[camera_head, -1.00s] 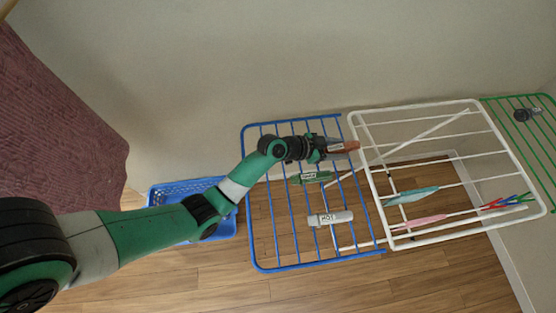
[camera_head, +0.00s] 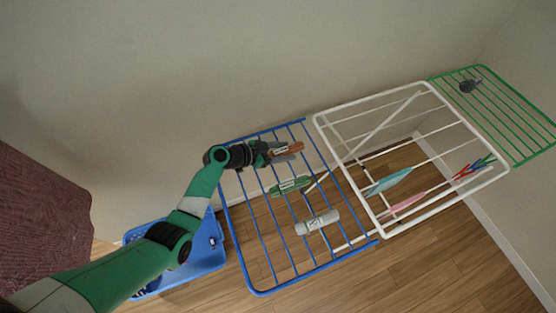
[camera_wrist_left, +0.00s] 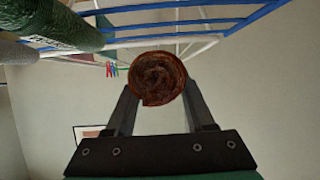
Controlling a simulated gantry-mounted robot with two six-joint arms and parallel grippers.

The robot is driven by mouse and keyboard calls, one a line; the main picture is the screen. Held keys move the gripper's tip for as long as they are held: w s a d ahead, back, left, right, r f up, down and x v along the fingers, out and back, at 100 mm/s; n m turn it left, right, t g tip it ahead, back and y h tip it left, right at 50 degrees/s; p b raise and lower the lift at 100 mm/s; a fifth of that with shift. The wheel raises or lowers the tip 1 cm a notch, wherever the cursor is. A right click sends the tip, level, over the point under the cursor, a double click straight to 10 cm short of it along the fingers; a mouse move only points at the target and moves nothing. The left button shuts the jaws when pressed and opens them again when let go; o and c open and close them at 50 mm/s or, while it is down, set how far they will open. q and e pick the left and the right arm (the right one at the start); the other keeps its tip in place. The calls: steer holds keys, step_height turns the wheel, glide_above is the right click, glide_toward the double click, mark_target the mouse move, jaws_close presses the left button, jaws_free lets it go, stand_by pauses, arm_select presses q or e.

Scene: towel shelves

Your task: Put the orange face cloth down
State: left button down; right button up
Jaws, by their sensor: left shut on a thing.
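The orange face cloth (camera_head: 295,147) is a rolled, brownish-orange bundle. In the left wrist view the cloth's round, coiled end (camera_wrist_left: 157,78) sits between the two fingers (camera_wrist_left: 155,100). The cloth appears above the rack's bars; I cannot tell whether it touches them. My right gripper is not in view.
A green roll (camera_head: 284,188) and a white roll (camera_head: 318,222) lie on the blue rack. Beside it, a white rack (camera_head: 318,135) holds teal (camera_head: 389,181) and pink cloths (camera_head: 402,206). A green rack (camera_head: 520,130) stands right; a blue basket (camera_head: 205,262) is left.

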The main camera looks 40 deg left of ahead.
arm_select(q)
steer(key=shift+s+a+f, duration=0.2)
steer(key=shift+a+f, duration=0.2)
steer(key=shift+f, duration=0.2)
steer(key=shift+s+a+f, duration=0.15)
steer(key=shift+a+f, duration=0.25)
steer(key=shift+f, duration=0.15)
steer(key=f+b, duration=0.4)
steer(key=shift+s+a, duration=0.1)
steer(key=shift+a, duration=0.2)
steer(key=shift+r, duration=0.2)
steer(key=shift+f, duration=0.1)
steer(key=shift+c, duration=1.2)
jaws_free()
